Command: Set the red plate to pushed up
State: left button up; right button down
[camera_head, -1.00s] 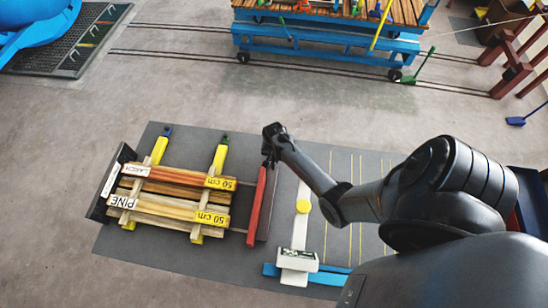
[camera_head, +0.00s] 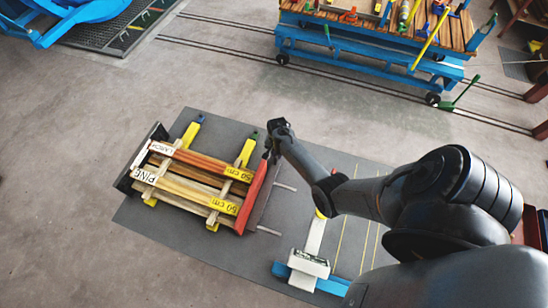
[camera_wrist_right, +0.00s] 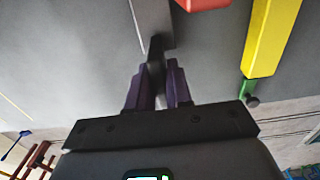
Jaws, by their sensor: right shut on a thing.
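The red plate (camera_head: 256,197) stands upright at the right end of a stack of wooden boards (camera_head: 195,180) in the head view. It appears to touch or nearly touch the board ends; no clear gap shows. Its back side is dark grey, and two grey rods (camera_head: 285,187) stick out to the right behind it. My right gripper (camera_head: 271,154) is at the plate's far end. In the right wrist view its fingers (camera_wrist_right: 157,86) are shut on a grey edge (camera_wrist_right: 150,25), which seems to be part of the plate. A red part (camera_wrist_right: 204,3) shows beside it. My left gripper is out of view.
Yellow bars (camera_head: 247,151) lie under the boards. A dark end plate (camera_head: 150,155) stands at the stack's left. A white and blue piece (camera_head: 308,264) lies in front, near my right arm. A blue cart (camera_head: 370,50) stands at the back on rails. Floor left is clear.

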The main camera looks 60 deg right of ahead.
jog(key=c, duration=1.1)
grip_release()
jog(key=shift+r, duration=0.55)
notch_tip(320, 180, up, 10)
jog(key=shift+f+p, duration=0.15)
jog(key=shift+p, duration=0.4)
jog(key=shift+s+f, duration=0.1)
